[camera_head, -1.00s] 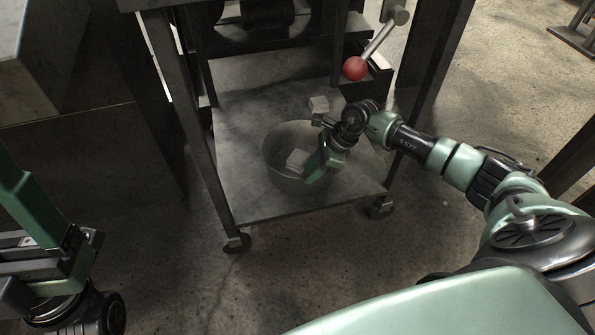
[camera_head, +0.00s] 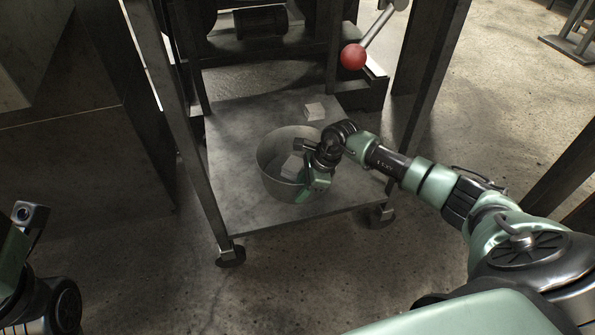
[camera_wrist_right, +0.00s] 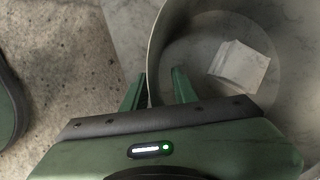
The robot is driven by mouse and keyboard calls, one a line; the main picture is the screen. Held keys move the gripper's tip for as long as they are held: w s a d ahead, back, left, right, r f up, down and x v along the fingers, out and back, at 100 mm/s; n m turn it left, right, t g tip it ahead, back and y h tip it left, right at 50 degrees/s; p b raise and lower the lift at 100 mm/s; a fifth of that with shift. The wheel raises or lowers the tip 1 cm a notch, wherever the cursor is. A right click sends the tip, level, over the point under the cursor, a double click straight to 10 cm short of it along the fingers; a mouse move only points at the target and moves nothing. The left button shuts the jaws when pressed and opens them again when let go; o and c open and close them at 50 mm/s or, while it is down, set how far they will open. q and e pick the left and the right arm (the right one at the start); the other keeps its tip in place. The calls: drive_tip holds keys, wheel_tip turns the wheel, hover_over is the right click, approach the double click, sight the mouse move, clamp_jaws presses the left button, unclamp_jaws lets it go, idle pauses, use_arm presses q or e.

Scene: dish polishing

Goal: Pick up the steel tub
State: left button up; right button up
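The steel tub (camera_head: 270,179) is a round grey metal bucket standing upright on the low shelf of a wheeled frame. A pale block (camera_head: 292,168) lies inside it. My right gripper (camera_head: 312,190) is at the near right side of the tub and covers part of its rim. In the right wrist view my right gripper (camera_wrist_right: 159,80) is open, with one finger outside the tub wall (camera_wrist_right: 157,42) and the other inside. The pale block (camera_wrist_right: 240,66) lies on the tub floor beyond the fingers. Only part of my left arm shows at the lower left; its fingers are out of view.
The shelf (camera_head: 232,140) carries another small pale block (camera_head: 315,111) behind the tub. Dark frame legs (camera_head: 185,130) stand at the left and right. A lever with a red ball (camera_head: 353,57) hangs above right. Concrete floor is clear in front.

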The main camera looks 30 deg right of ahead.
clamp_jaws()
idle(1.2)
drive_tip(key=shift+w+r, duration=0.1)
drive_tip(key=shift+r, duration=0.05)
